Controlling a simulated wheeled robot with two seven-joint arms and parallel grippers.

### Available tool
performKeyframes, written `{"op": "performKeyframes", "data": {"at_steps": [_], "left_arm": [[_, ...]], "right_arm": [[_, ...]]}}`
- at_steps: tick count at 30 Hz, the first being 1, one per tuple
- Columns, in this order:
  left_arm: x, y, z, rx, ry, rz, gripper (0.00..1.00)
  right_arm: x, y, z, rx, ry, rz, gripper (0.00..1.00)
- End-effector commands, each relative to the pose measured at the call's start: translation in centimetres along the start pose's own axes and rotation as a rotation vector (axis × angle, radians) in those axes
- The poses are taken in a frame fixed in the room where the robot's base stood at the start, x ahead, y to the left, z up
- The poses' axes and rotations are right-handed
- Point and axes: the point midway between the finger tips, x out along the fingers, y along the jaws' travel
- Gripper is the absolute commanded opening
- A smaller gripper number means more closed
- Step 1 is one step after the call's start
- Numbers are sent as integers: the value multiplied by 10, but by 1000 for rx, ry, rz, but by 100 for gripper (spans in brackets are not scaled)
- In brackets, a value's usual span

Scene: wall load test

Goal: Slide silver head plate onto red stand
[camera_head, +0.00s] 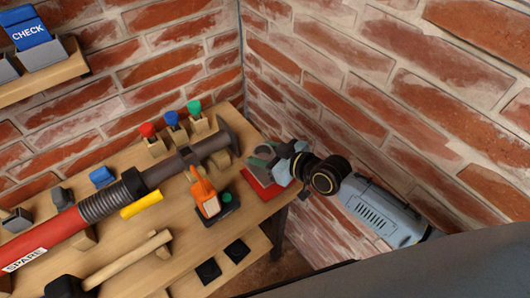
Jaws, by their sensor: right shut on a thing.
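The red stand (260,189) is near the right end of the wooden workbench, partly covered by what is above it. A grey, silver-looking piece (262,153), which I take for the head plate, is at or just over the stand. My right gripper (280,166) comes in from the right and is shut on this piece. The fingers hide part of the piece, and I cannot tell whether it touches the stand. My left gripper is not in view.
An orange tool (205,197) on a dark base stands left of the stand. A long hammer-like tool with a red sleeve (45,241) lies across the bench (182,238). Red, blue and green knobs (171,119) stand behind it. Brick walls close the back and right.

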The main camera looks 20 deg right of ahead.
Motion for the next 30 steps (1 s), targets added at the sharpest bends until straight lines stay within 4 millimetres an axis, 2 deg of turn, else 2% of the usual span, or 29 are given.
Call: {"op": "performKeyframes", "data": {"at_steps": [15, 23, 24, 29, 30], "left_arm": [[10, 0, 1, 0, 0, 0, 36], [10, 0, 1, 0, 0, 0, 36], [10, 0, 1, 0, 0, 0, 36], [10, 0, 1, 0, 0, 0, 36], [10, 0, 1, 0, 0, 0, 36]], "right_arm": [[6, 1, 12, -1, 3, 1, 11], [6, 0, 12, -1, 4, 1, 11], [6, 0, 12, -1, 4, 1, 51], [6, 0, 12, 0, 2, 0, 72], [6, 0, 12, 0, 2, 0, 73]]}}
